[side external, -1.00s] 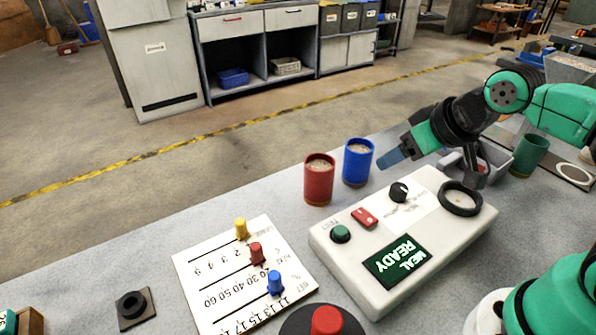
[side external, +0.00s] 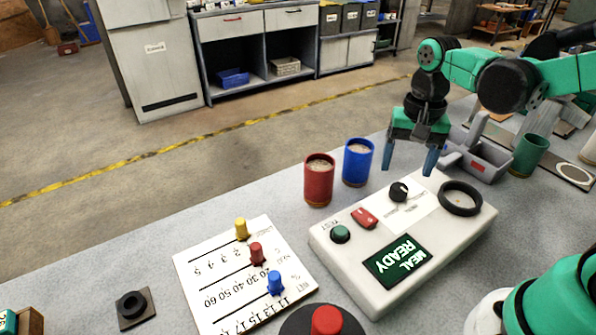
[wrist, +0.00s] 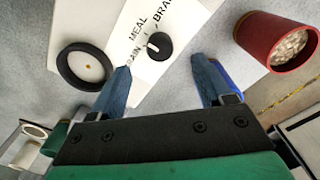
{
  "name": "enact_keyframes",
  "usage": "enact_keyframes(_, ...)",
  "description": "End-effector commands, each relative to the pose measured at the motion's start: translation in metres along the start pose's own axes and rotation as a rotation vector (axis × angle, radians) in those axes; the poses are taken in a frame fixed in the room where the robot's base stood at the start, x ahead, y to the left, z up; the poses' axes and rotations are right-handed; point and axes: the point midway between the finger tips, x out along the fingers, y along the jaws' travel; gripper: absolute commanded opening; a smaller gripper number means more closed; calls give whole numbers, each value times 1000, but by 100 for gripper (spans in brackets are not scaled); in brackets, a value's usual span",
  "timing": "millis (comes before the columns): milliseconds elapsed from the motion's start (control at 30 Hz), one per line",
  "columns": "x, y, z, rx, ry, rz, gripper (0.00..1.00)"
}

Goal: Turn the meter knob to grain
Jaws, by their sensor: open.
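The meter (side external: 345,265) is a white box on the bench with a green screen reading "MEAL READY". Its black knob (side external: 399,191) sits on a white label plate and also shows in the wrist view (wrist: 159,46). In the wrist view the plate reads "MEAL", "BRA..." and a partly hidden "...AIN", and the knob's white mark points toward the upper left, between words; its exact setting is hard to tell. My gripper (side external: 408,170) is open and empty, pointing down above and behind the knob. In the wrist view its blue fingertips (wrist: 160,72) lie apart, below the knob.
A red cup (side external: 318,182) and a blue cup (side external: 357,163) of grain stand left of my gripper. A black ring (side external: 461,198), red switch (side external: 364,217) and green button (side external: 340,234) are on the meter. A grey scoop-like tray (side external: 482,160) and green cup (side external: 529,155) stand right.

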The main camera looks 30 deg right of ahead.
Motion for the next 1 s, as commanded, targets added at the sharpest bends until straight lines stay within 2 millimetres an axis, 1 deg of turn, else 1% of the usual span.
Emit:
enact_keyframes(167, 16, 0, 0, 3, -3, 2, 72)
enact_keyframes(300, 32, 0, 0, 2, -2, 1, 72)
enact_keyframes(500, 50, 0, 0, 1, -1, 0, 72)
enact_keyframes(633, 54, 0, 0, 1, -1, 0, 72)
enact_keyframes(867, 54, 0, 0, 1, -1, 0, 72)
enact_keyframes(900, 54, 0, 0, 1, -1, 0, 67)
enact_keyframes(967, 54, 0, 0, 1, -1, 0, 50)
enact_keyframes(1000, 54, 0, 0, 1, -1, 0, 38)
